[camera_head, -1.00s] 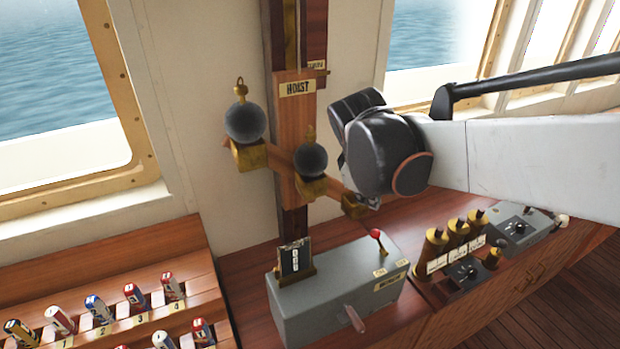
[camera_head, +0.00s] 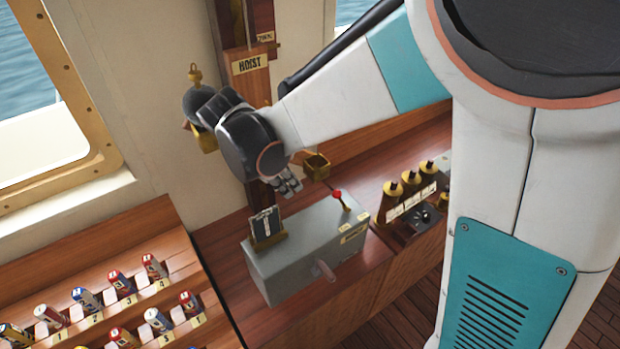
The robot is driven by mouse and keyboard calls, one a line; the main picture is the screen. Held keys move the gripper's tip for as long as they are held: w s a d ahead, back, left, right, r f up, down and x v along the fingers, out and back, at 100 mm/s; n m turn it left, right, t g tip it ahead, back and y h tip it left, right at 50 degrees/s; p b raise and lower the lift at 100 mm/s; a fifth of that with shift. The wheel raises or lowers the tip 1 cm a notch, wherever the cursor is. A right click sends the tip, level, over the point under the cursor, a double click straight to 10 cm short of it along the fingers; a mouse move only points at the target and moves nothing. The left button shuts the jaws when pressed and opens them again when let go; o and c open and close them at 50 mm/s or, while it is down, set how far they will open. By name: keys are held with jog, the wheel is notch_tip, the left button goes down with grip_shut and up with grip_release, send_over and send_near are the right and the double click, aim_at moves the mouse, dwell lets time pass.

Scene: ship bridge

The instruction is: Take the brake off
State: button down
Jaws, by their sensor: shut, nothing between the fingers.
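A grey box (camera_head: 305,252) stands on the wooden counter below the hoist post. A short lever with a red knob (camera_head: 338,195) rises from its top at the right rear, beside small brass label plates (camera_head: 352,231) whose words I cannot read.
The post with the HOIST sign (camera_head: 250,64) rises behind my gripper. A dark ball (camera_head: 198,103) sits in a brass cup left of my wrist; an empty brass cup (camera_head: 317,167) is to the right. Brass-capped cylinders (camera_head: 410,184) stand right; numbered coloured plugs fill the left rack (camera_head: 190,262).

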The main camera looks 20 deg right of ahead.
jog(key=w+d+f+b, duration=0.1)
jog(key=d+f+b, duration=0.4)
jog(key=d+f, duration=0.3)
dwell(0.6)
jog(key=shift+w, duration=0.1)
jog(key=shift+d, duration=0.1)
jog(key=shift+w+d+r+y+p, duration=0.1)
jog(key=shift+d+r+y+p, duration=0.15)
jog(key=shift+y+p, duration=0.05)
